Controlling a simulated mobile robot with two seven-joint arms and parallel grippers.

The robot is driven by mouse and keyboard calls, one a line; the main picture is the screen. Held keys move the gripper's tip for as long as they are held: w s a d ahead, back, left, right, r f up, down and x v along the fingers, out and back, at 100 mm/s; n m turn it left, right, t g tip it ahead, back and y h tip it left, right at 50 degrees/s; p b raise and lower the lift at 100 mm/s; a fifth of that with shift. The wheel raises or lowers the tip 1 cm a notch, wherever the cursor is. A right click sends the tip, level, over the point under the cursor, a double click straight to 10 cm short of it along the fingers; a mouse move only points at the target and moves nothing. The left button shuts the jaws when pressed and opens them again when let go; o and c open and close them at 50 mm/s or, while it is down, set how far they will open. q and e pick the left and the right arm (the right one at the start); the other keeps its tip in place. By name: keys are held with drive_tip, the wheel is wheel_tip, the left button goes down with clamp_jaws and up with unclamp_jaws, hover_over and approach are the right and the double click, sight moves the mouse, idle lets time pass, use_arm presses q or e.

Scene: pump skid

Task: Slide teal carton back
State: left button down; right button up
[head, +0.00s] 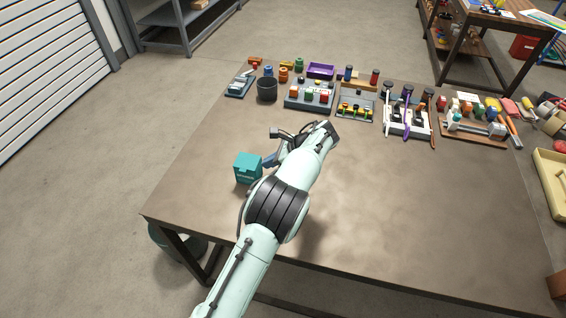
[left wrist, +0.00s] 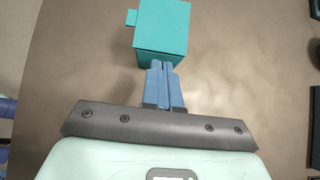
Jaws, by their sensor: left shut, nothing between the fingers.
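The teal carton (head: 248,168) stands upright on the brown table near its left side in the head view. In the left wrist view the carton (left wrist: 162,28) is straight ahead of the fingers, with a small tab on its left side. My left gripper (left wrist: 163,66) is shut and empty, its blue fingertips at the carton's near face. Whether they touch it I cannot tell. In the head view the left gripper (head: 268,161) is just right of the carton, partly hidden by my arm. My right gripper is not in view.
Along the table's (head: 430,220) back edge stand a black cup (head: 267,89), a grey tray of coloured blocks (head: 310,95), a white tool rack (head: 407,120) and a wooden tray (head: 473,131). The table around the carton is clear; its left edge is close.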

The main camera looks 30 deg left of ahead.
use_arm(q)
drive_tip(key=shift+s+a, duration=0.15)
drive_tip(key=shift+a, duration=0.35)
drive_tip(key=s+a+p, duration=0.4)
drive_tip(key=a, duration=0.9)
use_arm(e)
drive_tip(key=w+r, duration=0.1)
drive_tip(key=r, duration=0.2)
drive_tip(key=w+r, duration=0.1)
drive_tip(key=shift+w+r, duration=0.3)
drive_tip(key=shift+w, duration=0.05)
